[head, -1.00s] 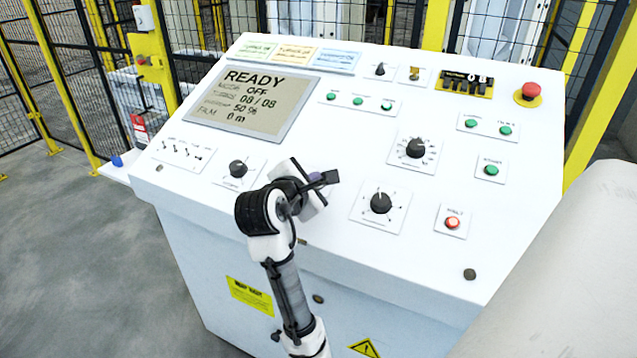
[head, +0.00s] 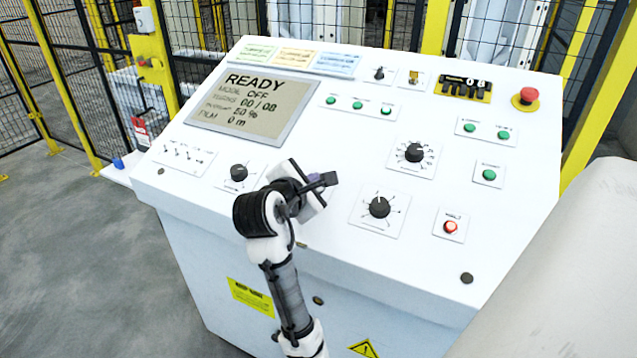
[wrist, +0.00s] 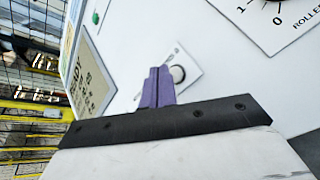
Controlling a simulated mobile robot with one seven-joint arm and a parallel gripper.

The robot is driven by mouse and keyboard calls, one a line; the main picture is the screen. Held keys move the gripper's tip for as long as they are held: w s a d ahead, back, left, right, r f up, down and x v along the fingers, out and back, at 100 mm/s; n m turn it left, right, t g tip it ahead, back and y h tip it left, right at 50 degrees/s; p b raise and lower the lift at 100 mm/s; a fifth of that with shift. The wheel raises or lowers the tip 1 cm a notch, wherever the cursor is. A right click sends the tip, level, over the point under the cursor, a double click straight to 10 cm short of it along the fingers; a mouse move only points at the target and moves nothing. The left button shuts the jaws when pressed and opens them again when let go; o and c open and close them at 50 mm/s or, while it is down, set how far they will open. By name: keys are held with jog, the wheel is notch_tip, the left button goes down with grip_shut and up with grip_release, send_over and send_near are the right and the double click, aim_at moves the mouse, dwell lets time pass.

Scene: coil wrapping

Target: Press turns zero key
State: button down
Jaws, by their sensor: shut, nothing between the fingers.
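A round pale key (wrist: 178,74) on a white plate shows in the wrist view just beside my fingertips. Its label cannot be read, and in the head view my gripper hides that spot. My gripper (wrist: 157,72) is shut and empty, its purple fingers together. In the head view my gripper (head: 328,180) is over the panel's lower middle, left of a black rotary knob. I cannot tell whether the fingertips touch the key. The display (head: 252,105) reads READY, with turns at 00 / 08.
The white sloped control panel (head: 330,135) carries a black knob (head: 380,206), another knob (head: 414,152), a red lit button (head: 450,227), several green buttons and a red emergency stop (head: 529,95). A large pale roll (head: 570,280) stands at the right.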

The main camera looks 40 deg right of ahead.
jog(key=r+p, duration=0.1)
jog(key=a+r+p, duration=0.1)
jog(key=shift+s+r, duration=0.15)
jog(key=shift+r, duration=0.15)
jog(key=shift+s+a+r+p, duration=0.15)
jog(key=shift+a+r+p, duration=0.15)
jog(key=shift+r, duration=0.2)
jog(key=shift+s+a+r+p, duration=0.15)
jog(key=shift+r+p, duration=0.15)
jog(key=shift+r, duration=0.15)
jog(key=shift+w, duration=0.1)
